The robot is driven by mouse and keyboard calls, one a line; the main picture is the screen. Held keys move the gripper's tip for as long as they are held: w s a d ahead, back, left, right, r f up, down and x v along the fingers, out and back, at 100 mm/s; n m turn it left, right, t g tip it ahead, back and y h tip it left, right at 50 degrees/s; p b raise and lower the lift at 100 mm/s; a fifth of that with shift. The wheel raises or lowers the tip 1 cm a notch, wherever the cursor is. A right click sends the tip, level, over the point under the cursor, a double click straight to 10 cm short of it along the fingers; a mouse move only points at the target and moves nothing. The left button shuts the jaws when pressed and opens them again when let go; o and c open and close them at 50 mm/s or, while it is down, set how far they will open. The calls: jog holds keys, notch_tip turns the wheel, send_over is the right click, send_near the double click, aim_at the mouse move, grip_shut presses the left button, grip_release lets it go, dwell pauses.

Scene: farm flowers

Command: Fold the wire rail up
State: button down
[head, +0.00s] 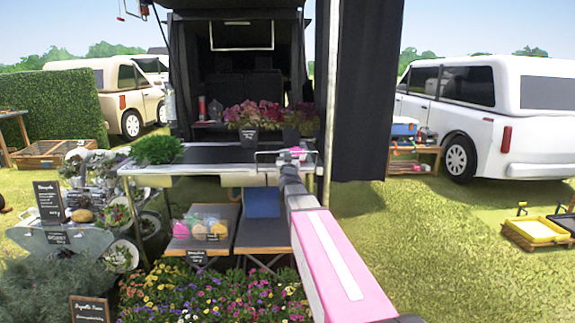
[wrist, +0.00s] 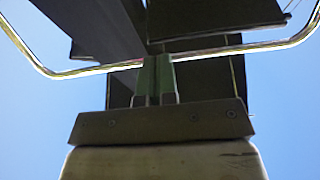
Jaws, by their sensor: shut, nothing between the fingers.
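The wire rail (wrist: 95,70) is a thin shiny metal wire with rounded corners. In the wrist view it crosses the upper part of the picture, bending upward at both sides. My gripper (wrist: 157,62) is shut, its two greenish fingers together with nothing between them. The fingertips overlap the rail's middle in that view; I cannot tell whether they touch it. In the head view my gripper (head: 290,154) is at the right end of the flower table, where a thin wire piece (head: 264,153), likely the rail, shows beside it. My arm hides part of that area.
The table (head: 215,156) bears a green plant (head: 157,149) at its left. A pole (head: 330,90) and dark curtain (head: 368,90) stand just right of my gripper. Low stands (head: 190,240) and flowers (head: 215,295) fill the ground ahead.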

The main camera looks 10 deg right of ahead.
jog(key=w+r, duration=0.1)
jog(key=w+g, duration=0.1)
jog(key=shift+w+d+r, duration=0.3)
jog(key=shift+r, duration=0.05)
jog(key=x, duration=0.9)
jog(key=shift+w, duration=0.4)
jog(key=shift+w+d+r, duration=0.15)
jog(key=shift+w+r, duration=0.1)
jog(key=s+a+r, duration=0.1)
jog(key=s+r, duration=0.1)
jog(key=s, duration=0.5)
jog(key=s+a+r, duration=0.2)
jog(key=s, duration=0.5)
jog(key=shift+s+r, duration=0.3)
jog(key=shift+r, duration=0.1)
